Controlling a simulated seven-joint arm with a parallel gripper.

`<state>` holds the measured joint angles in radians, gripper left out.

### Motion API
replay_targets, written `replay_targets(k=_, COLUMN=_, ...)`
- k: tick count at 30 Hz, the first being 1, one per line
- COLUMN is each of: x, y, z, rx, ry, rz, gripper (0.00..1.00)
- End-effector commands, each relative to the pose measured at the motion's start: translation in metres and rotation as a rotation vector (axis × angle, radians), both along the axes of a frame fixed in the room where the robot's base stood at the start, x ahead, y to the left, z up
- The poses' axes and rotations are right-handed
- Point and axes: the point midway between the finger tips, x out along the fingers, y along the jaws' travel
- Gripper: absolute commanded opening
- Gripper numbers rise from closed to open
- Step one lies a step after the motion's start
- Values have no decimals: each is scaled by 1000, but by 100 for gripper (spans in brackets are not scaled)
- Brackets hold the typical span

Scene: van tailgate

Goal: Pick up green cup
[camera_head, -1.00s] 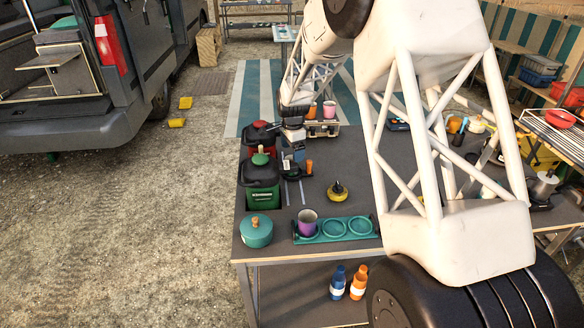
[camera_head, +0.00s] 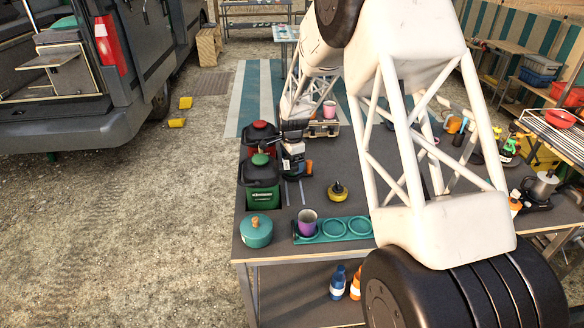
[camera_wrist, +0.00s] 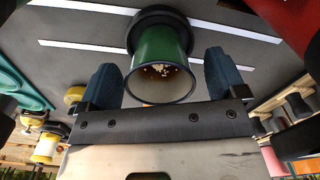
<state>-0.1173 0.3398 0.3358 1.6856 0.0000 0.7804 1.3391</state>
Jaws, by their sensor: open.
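The green cup (camera_wrist: 155,46) shows in the wrist view. Its rim faces the camera and pale specks show inside; a black round part is at its far end. My gripper (camera_wrist: 163,78) is open, with one blue fingertip on each side of the cup. I cannot tell whether either finger touches it. In the head view my gripper (camera_head: 293,165) is low over the table, beside the green canister; I cannot make out the green cup there.
The green canister (camera_head: 262,178) and a red canister (camera_head: 260,133) stand close left of my gripper. A yellow round item (camera_head: 338,192), a teal tray (camera_head: 347,230) with a purple cup (camera_head: 307,222), and a teal pot (camera_head: 256,232) stand nearer the front edge.

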Motion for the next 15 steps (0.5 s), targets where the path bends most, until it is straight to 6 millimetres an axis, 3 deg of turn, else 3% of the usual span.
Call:
replay_targets(k=4, x=0, y=0, z=0, rx=0, ry=0, rz=0, gripper=87)
replay_targets(k=15, x=0, y=0, z=0, rx=0, ry=0, rz=0, gripper=34)
